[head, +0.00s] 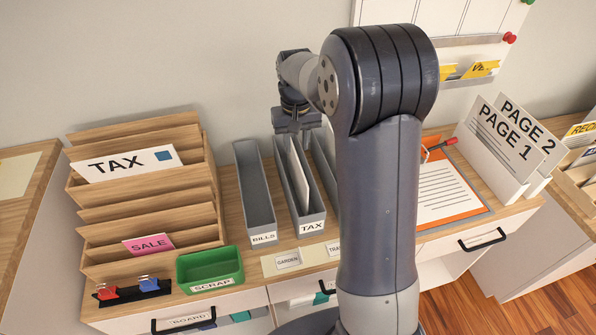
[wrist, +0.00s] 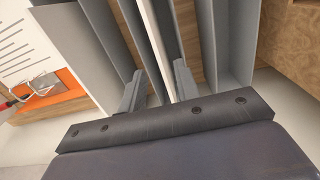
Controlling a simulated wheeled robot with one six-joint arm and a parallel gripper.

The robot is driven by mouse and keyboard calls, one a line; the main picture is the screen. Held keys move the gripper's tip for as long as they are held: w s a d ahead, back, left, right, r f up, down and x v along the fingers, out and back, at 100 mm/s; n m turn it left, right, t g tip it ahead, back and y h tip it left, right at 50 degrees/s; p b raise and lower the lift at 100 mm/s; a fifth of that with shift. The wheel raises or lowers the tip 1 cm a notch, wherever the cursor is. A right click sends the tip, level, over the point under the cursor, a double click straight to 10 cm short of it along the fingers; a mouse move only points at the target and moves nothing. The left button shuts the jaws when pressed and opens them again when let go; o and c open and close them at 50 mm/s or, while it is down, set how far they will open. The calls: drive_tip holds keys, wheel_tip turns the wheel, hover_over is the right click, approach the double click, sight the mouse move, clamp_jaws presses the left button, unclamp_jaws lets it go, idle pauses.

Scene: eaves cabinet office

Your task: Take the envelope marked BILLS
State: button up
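No envelope with a readable BILLS marking shows. A white envelope (head: 299,172) stands on edge in the grey holder labelled TAX (head: 311,228); its face cannot be read. It also shows edge-on in the wrist view (wrist: 163,28). The grey holder labelled BILLS (head: 262,236), left of it, looks empty. A white envelope marked TAX (head: 125,163) stands in the wooden sorter. My gripper (head: 299,128) is over the far end of the TAX holder. In the wrist view its two fingers (wrist: 160,78) are apart, with the envelope's edge between them; contact is unclear.
The tiered wooden sorter (head: 150,215) stands at left, with a pink SALE card (head: 149,243). A green SCRAP tray (head: 210,268) is in front. A third grey holder is partly hidden by my arm. An orange clipboard (head: 450,192) and white PAGE boards (head: 508,140) are at right.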

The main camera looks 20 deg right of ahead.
sight(297, 161)
wheel_tip(297, 161, down, 7)
drive_tip(key=shift+w+f+p, duration=0.1)
drive_tip(key=shift+f+p, duration=0.1)
drive_tip(key=shift+p, duration=0.55)
drive_tip(key=shift+c, duration=0.3)
clamp_jaws()
